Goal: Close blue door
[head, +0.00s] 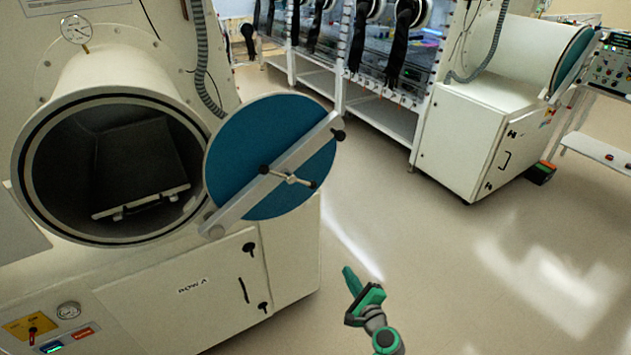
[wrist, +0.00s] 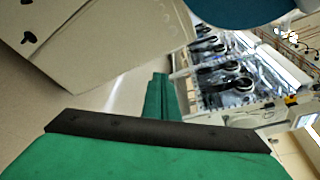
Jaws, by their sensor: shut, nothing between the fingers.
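The blue door (head: 262,137) is a round blue disc with a grey diagonal bar and a small cross handle (head: 289,179). In the head view it stands swung open to the right of the round chamber opening (head: 60,160). Its blue edge also shows at the top of the wrist view (wrist: 240,8). My gripper (head: 352,281) is green and shut, with nothing in it. In the head view it appears below and to the right of the door, over the floor, apart from the door. In the wrist view, the green fingers (wrist: 160,98) fill the lower middle.
The white cabinet (head: 180,300) under the chamber is left of my gripper. A tray (head: 140,204) lies inside the chamber. Another chamber with a blue door (head: 573,58) stands at the far right, and gloveboxes (head: 375,50) line the back. The floor (head: 450,260) to the right is clear.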

